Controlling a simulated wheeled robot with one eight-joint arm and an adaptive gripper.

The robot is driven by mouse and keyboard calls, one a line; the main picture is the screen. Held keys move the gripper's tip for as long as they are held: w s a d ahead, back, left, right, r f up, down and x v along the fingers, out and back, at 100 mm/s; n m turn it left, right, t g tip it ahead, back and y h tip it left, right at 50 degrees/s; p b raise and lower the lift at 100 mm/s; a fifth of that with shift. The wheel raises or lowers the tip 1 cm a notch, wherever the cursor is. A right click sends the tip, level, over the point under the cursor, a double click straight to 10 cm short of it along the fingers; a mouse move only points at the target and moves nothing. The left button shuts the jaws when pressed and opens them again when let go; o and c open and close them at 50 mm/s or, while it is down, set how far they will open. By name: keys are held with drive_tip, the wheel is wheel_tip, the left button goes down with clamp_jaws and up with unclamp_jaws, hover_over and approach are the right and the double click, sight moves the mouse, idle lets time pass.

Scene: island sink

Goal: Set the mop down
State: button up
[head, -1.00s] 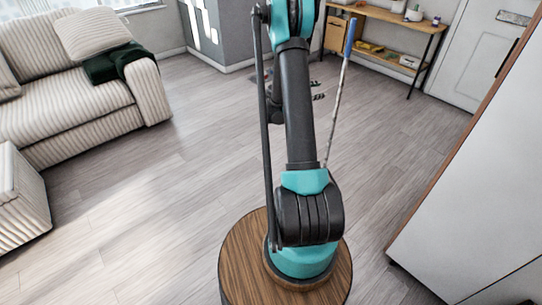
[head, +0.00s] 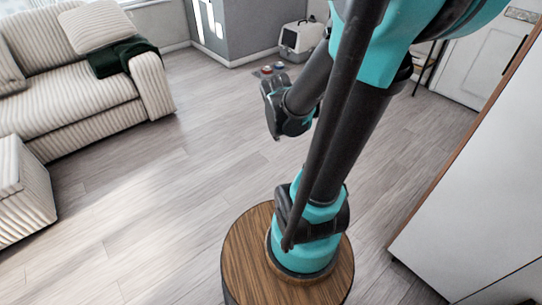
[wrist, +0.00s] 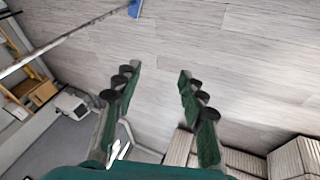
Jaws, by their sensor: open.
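The mop shows in the wrist view as a thin pale pole (wrist: 68,37) running across the upper left corner. It has a blue end (wrist: 135,8) at the top edge. My gripper (wrist: 160,72) is open, with its dark green fingers spread and only floor seen between them. The mop pole is apart from both fingers, beyond them and to the left. In the head view the mop cannot be seen; my arm covers the place where it stood before.
A striped sofa (head: 90,95) is at the left and a white cabinet (head: 475,190) at the right. A grey and white pet box (head: 300,40) stands by the back wall. The wooden floor (head: 165,205) is clear between the sofa and my base.

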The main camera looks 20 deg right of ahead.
drive_tip(key=s+a+f+m+y, duration=0.2)
drive_tip(key=s+a+y, duration=0.1)
drive_tip(key=s+a, duration=0.4)
drive_tip(key=shift+s+m, duration=0.3)
drive_tip(key=shift+s, duration=0.1)
drive_tip(key=shift+a, duration=0.1)
